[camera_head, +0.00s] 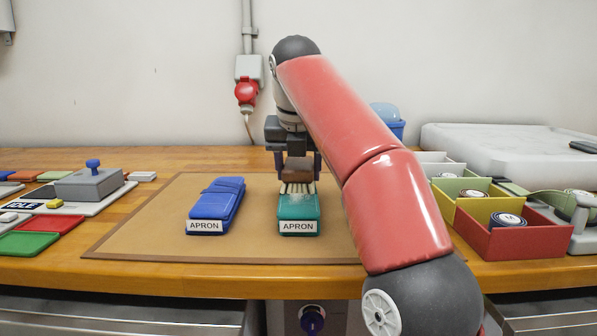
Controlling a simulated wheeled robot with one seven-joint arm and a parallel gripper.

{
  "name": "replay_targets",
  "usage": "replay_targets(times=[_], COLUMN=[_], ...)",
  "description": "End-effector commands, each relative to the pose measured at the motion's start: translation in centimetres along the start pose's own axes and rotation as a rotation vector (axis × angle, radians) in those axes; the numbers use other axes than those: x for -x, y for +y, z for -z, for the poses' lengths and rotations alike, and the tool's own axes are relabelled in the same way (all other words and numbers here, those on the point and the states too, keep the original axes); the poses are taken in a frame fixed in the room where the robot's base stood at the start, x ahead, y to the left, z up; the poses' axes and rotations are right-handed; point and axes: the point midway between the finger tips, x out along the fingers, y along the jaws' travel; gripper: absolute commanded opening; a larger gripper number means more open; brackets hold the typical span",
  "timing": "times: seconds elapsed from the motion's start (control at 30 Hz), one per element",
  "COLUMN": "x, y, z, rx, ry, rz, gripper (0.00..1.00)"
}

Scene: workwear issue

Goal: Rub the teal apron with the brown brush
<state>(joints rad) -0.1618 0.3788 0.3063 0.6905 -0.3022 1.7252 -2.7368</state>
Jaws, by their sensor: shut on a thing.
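The teal apron (299,210) lies folded on the brown mat (150,225), with a white label reading APRON at its front. A blue apron (217,200) with the same kind of label lies to its left. My gripper (297,168) is shut on the brown brush (298,171) above the far part of the teal apron. The brush's pale bristles point down and appear to touch the apron's far end; exact contact is hard to tell. My red arm reaches in from the front right.
At right stand a red bin (515,240), a yellow bin (466,207) and a white slab (500,148). At left are a grey block with a blue knob (90,182) and several coloured pads. The mat left of the blue apron is clear.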

Motion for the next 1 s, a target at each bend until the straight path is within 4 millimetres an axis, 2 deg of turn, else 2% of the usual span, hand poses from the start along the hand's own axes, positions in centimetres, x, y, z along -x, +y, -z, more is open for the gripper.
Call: replay_targets(times=[0.17,0.37,0.8,1.0], x=[-0.4,-0.7,0.6,0.8], y=[0.1,0.0,-0.1,-0.1], z=[-1.0,-0.9,2.1,2.5], rx=[0.000,0.000,0.000,0.000], ry=[-0.001,0.001,0.003,0.004], rz=[0.000,0.002,0.001,0.001], gripper=[0.34,0.34,0.34,0.34])
